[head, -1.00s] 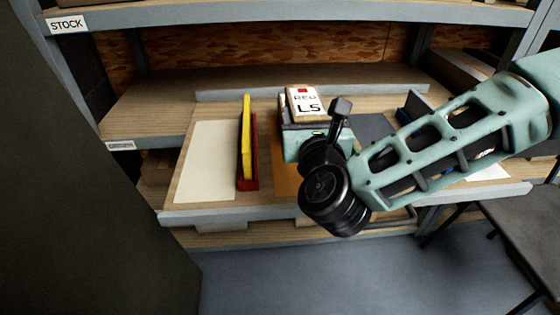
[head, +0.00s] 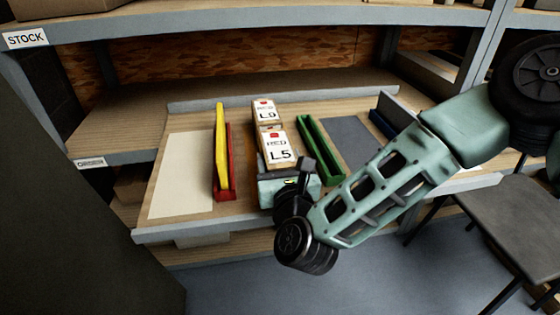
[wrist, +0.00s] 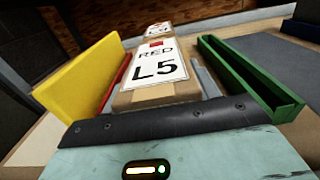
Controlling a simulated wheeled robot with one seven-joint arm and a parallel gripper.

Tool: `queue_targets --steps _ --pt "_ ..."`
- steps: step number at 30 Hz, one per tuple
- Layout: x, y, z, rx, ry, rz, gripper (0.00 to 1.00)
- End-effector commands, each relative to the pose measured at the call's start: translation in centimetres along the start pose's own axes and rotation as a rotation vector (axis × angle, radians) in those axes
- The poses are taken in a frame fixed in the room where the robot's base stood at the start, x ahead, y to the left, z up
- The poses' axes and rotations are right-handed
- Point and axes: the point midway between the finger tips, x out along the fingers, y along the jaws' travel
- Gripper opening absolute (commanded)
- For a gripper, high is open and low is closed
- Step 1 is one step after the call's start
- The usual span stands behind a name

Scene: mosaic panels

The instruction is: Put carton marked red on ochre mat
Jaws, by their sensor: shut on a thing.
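A carton with a white label, a red mark and "RED L5" (head: 278,148) is in my gripper (head: 282,170), between the red-and-yellow divider and the green divider. My gripper is shut on it from the front; it also shows large in the wrist view (wrist: 158,75). A second carton with a red mark, "L9" (head: 264,111), stands right behind it and peeks out at the top of the wrist view (wrist: 158,29). The ochre mat is hidden under the cartons and my gripper. I cannot tell whether the held carton touches the surface.
The yellow panel (head: 220,150) with its red base (head: 229,175) stands close on the left, the green divider (head: 320,148) on the right. A cream mat (head: 182,175) lies far left, a dark grey mat (head: 350,140) right. A shelf (head: 240,25) overhangs the back.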

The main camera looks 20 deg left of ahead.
Motion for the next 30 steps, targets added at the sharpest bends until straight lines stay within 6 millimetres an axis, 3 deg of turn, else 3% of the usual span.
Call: queue_targets --steps 6,7,9,21,30 --pt "0.1 0.0 -0.3 0.001 -0.004 -0.001 0.1" --pt "0.0 -0.1 -0.4 0.0 0.001 -0.001 0.65" --pt "0.0 -0.1 -0.3 0.0 0.001 -0.001 0.82" --pt "-0.2 0.0 0.1 -0.001 0.002 0.001 0.82" --pt "-6.1 0.1 -0.1 0.0 0.006 0.004 0.82"
